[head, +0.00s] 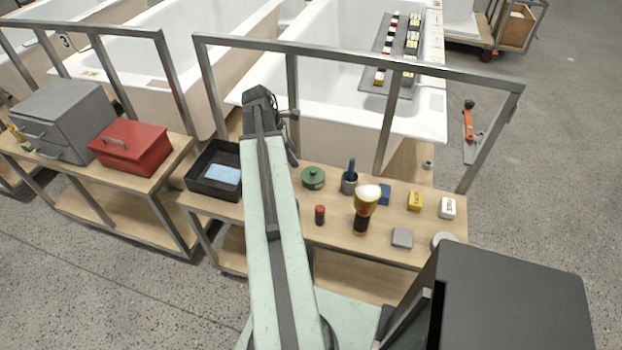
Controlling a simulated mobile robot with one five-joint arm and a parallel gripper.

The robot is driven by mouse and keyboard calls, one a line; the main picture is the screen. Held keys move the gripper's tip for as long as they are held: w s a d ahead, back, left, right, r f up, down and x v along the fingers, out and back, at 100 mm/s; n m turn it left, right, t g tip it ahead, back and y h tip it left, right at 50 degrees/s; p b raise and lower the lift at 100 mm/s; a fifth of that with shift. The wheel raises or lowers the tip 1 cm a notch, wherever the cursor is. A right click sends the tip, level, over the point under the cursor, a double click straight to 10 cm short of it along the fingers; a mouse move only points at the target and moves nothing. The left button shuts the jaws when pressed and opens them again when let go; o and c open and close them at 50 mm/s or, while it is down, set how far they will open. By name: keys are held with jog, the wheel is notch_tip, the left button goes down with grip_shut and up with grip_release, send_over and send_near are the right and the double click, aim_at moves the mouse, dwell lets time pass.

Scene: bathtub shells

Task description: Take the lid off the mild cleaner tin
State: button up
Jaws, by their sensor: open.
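A round green tin (313,178) with a knobbed lid on it stands upright on the wooden bench top. It looks like the lidded tin, but no label on it can be read from here. My arm reaches across the bench to the left of the tin.
Beside the tin stand a grey cup (349,183) with a blue handle, a red-capped jar (320,215) and a tall black-and-yellow container (362,215). A black tray (205,186) lies left of my arm. A metal frame (350,56) rises behind the bench, before white bathtubs.

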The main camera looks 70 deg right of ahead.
aim_at(313, 170)
jog(key=s, duration=0.1)
jog(key=s+d+f+b, duration=0.1)
jog(key=s+f+b, duration=0.1)
jog(key=shift+s+d+f, duration=0.1)
jog(key=shift+s+d, duration=0.2)
jog(key=shift+d, duration=0.1)
jog(key=b+x, duration=0.1)
jog(key=x, duration=0.1)
jog(key=b+x, duration=0.1)
jog(key=b, duration=0.1)
jog(key=b+x, duration=0.2)
jog(key=shift+s+f, duration=0.25)
jog(key=shift+s, duration=0.2)
jog(key=shift+r, duration=0.2)
grip_shut()
